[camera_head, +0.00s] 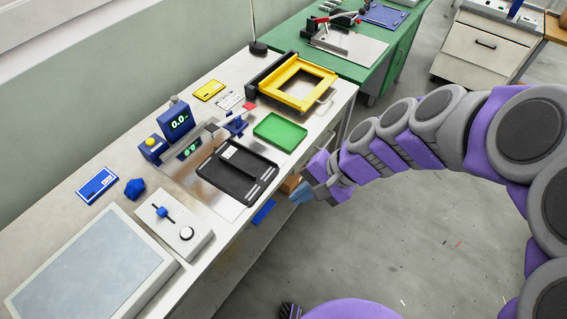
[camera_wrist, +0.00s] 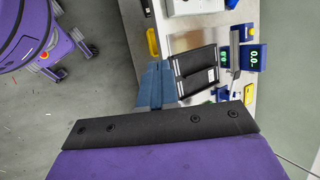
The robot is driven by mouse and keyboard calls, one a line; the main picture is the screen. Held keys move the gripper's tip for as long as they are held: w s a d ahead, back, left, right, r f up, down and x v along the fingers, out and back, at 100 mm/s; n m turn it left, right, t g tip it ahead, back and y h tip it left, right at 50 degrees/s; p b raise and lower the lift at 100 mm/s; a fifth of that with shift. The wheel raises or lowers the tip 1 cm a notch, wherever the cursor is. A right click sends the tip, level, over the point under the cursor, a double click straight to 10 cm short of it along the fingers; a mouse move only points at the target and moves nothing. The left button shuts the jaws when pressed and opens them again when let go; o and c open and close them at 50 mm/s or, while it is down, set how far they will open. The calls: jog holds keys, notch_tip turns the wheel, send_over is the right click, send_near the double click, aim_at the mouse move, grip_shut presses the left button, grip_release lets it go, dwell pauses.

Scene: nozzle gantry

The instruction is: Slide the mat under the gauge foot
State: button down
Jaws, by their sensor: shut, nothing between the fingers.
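The black mat (camera_head: 238,174) lies on a bare metal plate at the front of the white bench, with a small label and pale strips on it. It also shows in the wrist view (camera_wrist: 197,68). The blue gauge (camera_head: 176,122) with a lit display stands behind it, and also shows in the wrist view (camera_wrist: 254,56). A grey metal arm reaches from the gauge toward the mat; its foot is too small to make out. My gripper (camera_head: 301,193) is shut and empty, just off the bench's front edge, right of the mat and apart from it. Its blue fingers show in the wrist view (camera_wrist: 155,86).
A green tray (camera_head: 281,131) and a yellow frame (camera_head: 299,83) stand farther along the bench. A grey box with a knob and slider (camera_head: 173,225) and a large grey panel (camera_head: 92,275) stand at the left. The floor before the bench is open.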

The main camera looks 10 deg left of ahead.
jog(key=w+a+f+m+t+y+p, duration=0.1)
jog(key=w+a+f+m+y, duration=0.1)
jog(key=w+m, duration=0.35)
jog(key=w+a+f+m+t+y+p, duration=0.1)
jog(key=w+a+f+m+y, duration=0.15)
jog(key=w, duration=0.65)
jog(key=m+t+h, duration=0.3)
jog(key=m, duration=0.8)
send_near(278, 166)
jog(key=f, duration=0.3)
jog(key=f+p, duration=0.1)
jog(key=shift+a+f, duration=0.2)
jog(key=shift+a, duration=0.05)
jog(key=shift+w+a, duration=0.55)
jog(key=shift+a, duration=0.2)
jog(key=shift+w+a, duration=0.2)
jog(key=shift+a, duration=0.3)
jog(key=shift+w+a, duration=0.15)
jog(key=shift+a, duration=0.35)
jog(key=shift+a, duration=0.15)
